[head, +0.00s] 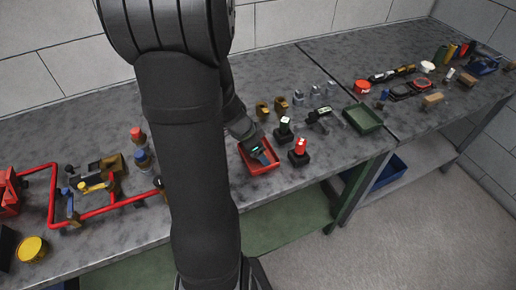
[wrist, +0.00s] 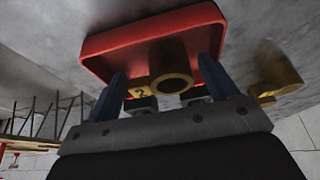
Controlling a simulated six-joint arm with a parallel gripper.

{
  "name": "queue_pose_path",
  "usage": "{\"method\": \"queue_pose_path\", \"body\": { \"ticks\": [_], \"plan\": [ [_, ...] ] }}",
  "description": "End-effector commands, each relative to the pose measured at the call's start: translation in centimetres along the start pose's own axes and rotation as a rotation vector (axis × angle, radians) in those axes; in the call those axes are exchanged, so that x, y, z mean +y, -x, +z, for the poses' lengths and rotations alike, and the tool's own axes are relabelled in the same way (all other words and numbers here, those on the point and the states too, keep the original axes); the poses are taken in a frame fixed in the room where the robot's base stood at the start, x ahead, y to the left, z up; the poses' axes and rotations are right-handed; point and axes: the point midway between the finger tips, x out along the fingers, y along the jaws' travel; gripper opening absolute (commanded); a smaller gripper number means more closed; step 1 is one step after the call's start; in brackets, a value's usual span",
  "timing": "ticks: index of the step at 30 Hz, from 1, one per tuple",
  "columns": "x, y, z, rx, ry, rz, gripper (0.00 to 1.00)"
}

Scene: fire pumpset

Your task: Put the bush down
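The bush is a brass-coloured hollow cylinder (wrist: 170,66) with a part marked "2" at its left; its bore faces the camera in the wrist view. It is at the red tray (wrist: 105,45), between the fingers of my gripper (wrist: 164,66). The two blue fingers stand wide apart, with a narrow gap at the bush's right side; contact on the left is unclear. In the head view my gripper (head: 261,154) points down into the red tray (head: 264,170); there the bush is hidden by it.
Two brass pieces (head: 272,107) stand behind the tray. A black-and-white part (head: 284,130) and a red-topped part (head: 300,152) stand close at its right. A green tray (head: 362,118) lies farther right. Red piping (head: 108,208) is at the left.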

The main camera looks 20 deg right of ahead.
Motion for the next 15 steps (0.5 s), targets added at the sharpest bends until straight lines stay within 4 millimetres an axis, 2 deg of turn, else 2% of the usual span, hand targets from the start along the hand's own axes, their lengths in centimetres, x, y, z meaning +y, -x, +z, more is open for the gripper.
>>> {"method": "queue_pose_path", "body": {
  "ticks": [8,15],
  "plan": [
    [0.0,0.3,-0.1,0.001,-0.001,-0.001,0.79],
    [-0.1,3.4,-0.2,0.002,-0.002,-0.005,0.79]
  ]
}}
